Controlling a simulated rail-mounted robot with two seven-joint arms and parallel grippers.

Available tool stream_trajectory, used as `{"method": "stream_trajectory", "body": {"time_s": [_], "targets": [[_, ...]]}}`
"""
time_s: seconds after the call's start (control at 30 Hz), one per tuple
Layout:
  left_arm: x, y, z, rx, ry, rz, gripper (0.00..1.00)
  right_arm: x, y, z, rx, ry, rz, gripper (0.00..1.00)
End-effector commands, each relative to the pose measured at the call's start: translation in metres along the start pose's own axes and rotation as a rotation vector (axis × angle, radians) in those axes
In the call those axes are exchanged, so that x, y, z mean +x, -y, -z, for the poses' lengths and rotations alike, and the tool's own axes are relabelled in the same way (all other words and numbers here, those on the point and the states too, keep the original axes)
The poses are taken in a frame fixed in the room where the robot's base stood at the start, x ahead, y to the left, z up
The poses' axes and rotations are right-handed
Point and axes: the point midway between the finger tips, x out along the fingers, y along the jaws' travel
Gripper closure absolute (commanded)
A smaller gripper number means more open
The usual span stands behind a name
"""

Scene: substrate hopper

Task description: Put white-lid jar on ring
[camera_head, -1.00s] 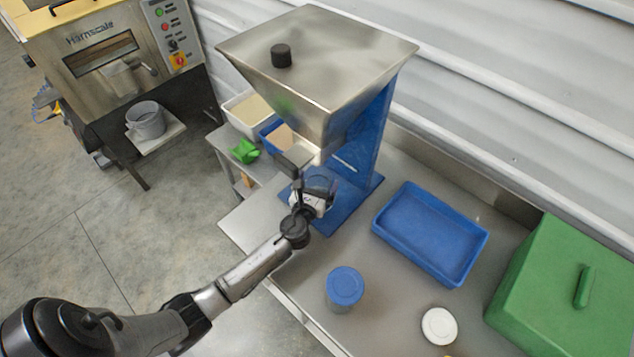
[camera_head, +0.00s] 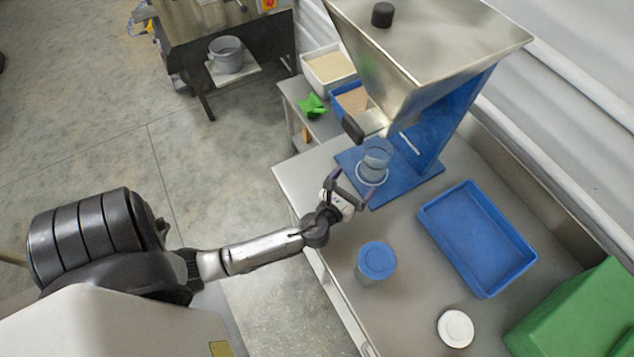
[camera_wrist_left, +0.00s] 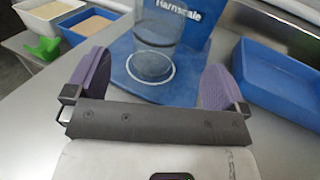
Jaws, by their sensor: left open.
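A clear, lidless jar (camera_head: 375,160) stands upright under the hopper's spout. It is in the white ring (camera_head: 372,174) on the blue base plate (camera_head: 412,182), seemingly inside its outline. In the left wrist view the jar (camera_wrist_left: 154,58) and ring (camera_wrist_left: 130,68) show ahead, beyond the fingertips. My left gripper (camera_head: 352,188) is open and empty, just in front of the jar and apart from it. Its purple finger pads (camera_wrist_left: 153,82) are spread wide. A white lid (camera_head: 455,328) lies on the table at the lower right; I see no jar body under it. My right gripper is not in view.
A blue-lidded jar (camera_head: 376,264) stands on the table near its front edge. A blue tray (camera_head: 478,292) and a green box (camera_head: 575,325) are to the right. The steel hopper (camera_head: 440,60) overhangs the jar. Bins (camera_head: 326,75) stand behind left. Table between gripper and tray is clear.

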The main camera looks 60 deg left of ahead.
Motion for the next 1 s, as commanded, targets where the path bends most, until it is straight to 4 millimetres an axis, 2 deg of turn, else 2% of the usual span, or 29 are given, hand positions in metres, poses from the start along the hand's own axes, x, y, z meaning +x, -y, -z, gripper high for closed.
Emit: {"method": "stream_trajectory", "body": {"time_s": [0.13, 0.27, 0.43, 0.5, 0.6, 0.7, 0.8, 0.9, 1.0], "targets": [[-0.008, -0.006, 0.0, -0.132, -0.029, -0.04, 0.0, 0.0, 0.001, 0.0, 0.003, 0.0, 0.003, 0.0], [-0.03, -0.022, 0.006, -0.533, -0.118, -0.174, 0.0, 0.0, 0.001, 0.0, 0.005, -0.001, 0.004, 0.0], [-0.084, -0.036, 0.025, -1.242, -0.284, -0.494, 0.0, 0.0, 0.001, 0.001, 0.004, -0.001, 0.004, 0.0], [-0.109, -0.035, 0.033, -1.495, -0.347, -0.65, 0.0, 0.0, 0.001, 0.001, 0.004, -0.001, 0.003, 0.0], [-0.146, -0.029, 0.04, -1.785, -0.426, -0.887, 0.0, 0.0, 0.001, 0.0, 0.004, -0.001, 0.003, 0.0], [-0.181, -0.02, 0.041, -1.991, -0.489, -1.122, 0.0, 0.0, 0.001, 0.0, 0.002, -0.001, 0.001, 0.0], [-0.209, -0.011, 0.039, -2.118, -0.531, -1.328, 0.0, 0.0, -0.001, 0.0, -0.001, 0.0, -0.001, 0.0], [-0.229, -0.004, 0.035, -2.185, -0.557, -1.479, 0.0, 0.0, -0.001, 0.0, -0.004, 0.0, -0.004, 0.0], [-0.241, -0.001, 0.033, -2.214, -0.567, -1.571, 0.0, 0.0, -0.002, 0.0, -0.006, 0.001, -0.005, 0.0]]}}
